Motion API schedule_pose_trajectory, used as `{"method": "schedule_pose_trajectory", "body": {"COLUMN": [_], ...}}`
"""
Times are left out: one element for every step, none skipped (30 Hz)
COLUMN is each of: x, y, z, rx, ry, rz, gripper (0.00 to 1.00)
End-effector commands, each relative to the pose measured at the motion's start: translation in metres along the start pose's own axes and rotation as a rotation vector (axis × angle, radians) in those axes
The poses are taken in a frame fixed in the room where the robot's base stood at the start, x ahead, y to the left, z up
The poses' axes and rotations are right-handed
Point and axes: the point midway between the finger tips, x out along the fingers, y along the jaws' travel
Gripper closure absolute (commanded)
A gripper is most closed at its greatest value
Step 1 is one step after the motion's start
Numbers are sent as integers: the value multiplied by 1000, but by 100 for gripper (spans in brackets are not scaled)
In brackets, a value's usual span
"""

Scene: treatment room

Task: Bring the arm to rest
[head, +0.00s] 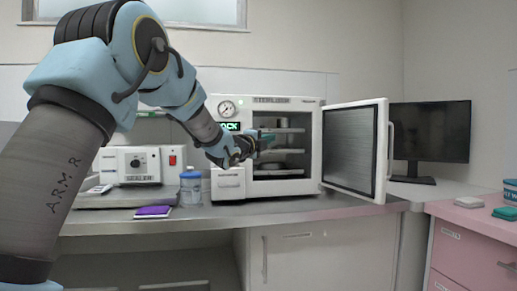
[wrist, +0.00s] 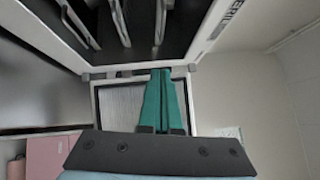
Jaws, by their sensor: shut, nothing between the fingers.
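My arm reaches in from the left in the head view. My gripper (head: 264,140) is in front of the upper left part of the sterilizer's opening; I cannot tell from this view if its tips are inside. In the wrist view my gripper (wrist: 162,73) shows two long teal fingers closed together with nothing between them. The white sterilizer (head: 229,184) stands on the counter with its door (head: 354,148) swung open to the right. In the wrist view the sterilizer's dark chamber and shelves (wrist: 120,25) are at the top, near the fingertips.
A sealer (head: 138,167) stands left of the sterilizer. A clear jar with a blue lid (head: 190,187) and a purple pouch (head: 153,212) are on the counter (head: 110,224). A monitor (head: 430,132) is behind the open door. A pink cabinet (head: 470,246) stands at the right.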

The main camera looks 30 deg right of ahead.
Motion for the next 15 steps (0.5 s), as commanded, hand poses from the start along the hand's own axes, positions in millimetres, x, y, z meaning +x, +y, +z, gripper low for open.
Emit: {"method": "schedule_pose_trajectory", "body": {"x": [-2,-3,-3,-3,-3,-4,-4,-6,-10,-14,-20,-30,-40,-51,-68], "y": [0,0,0,0,0,0,1,2,6,11,17,26,34,44,58], "z": [0,0,0,0,0,1,2,5,11,18,26,39,51,63,80], "rx": [0,0,0,0,0,-1,-5,-11,-27,-46,-70,-113,-151,-194,-259], "ry": [0,0,0,0,0,-1,-4,-11,-25,-41,-62,-98,-130,-166,-223], "rz": [0,0,0,0,0,1,4,11,25,42,63,97,126,158,203], "gripper": [100,100,100,100,100,100,100,100,100,100,100,100,100,100,100]}}
